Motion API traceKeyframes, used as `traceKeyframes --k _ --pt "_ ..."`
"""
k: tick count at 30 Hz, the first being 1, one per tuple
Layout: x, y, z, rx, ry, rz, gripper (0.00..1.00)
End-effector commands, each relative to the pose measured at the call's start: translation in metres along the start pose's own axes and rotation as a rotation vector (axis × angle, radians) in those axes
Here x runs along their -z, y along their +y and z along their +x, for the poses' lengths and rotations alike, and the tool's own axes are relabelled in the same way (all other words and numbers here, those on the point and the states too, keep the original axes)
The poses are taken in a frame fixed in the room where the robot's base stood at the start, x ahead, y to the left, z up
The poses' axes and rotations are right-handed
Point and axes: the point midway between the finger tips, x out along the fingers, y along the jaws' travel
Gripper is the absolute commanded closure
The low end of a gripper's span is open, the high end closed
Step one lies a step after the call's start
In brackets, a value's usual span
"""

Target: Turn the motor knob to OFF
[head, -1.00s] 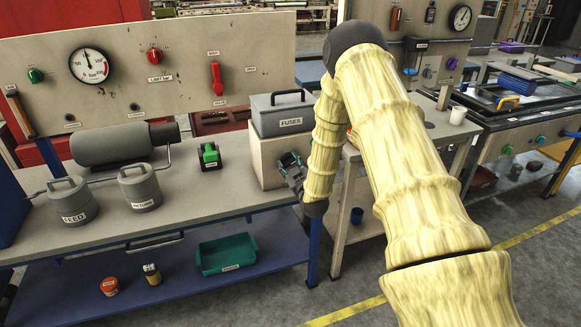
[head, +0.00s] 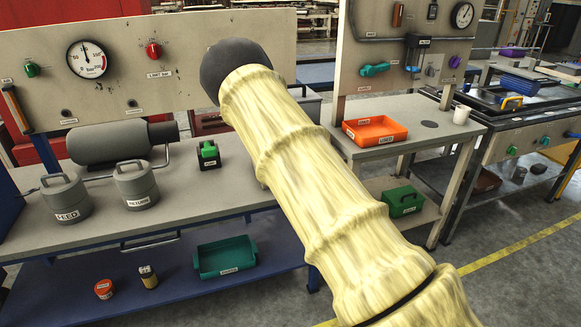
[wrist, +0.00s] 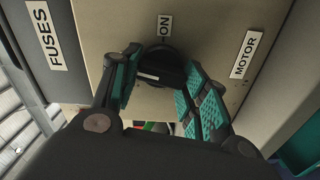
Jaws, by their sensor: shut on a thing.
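The motor knob (wrist: 166,67) is a dark round knob on the beige box face (wrist: 105,22) in the wrist view. A white mark shows at its left side. The ON label (wrist: 164,26) is just above it in the picture, and the MOTOR label (wrist: 249,55) is to the right. My gripper (wrist: 160,70) has its teal-padded fingers on both sides of the knob, shut on it. No OFF label shows. In the head view my arm hides the gripper, the knob and nearly all of the box.
A green-and-black device (head: 208,153) and two lidded grey pots, FEED (head: 66,199) and another (head: 136,186), stand on the bench to the left. An orange tray (head: 375,131) sits on the table to the right. The FUSES label (wrist: 46,36) shows beside the knob's face.

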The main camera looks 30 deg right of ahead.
Motion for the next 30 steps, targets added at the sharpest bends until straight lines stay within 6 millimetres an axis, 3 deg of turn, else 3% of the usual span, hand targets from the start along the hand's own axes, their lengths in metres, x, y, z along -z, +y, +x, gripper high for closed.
traceKeyframes --k 12,29,30 --pt "-0.0009 -0.0022 -0.0002 0.001 -0.001 -0.202 0.8" --pt "-0.0014 -0.0015 -0.0006 0.002 -0.002 -0.235 0.8" --pt "-0.0014 -0.0015 -0.0006 0.002 -0.002 -0.235 0.54"
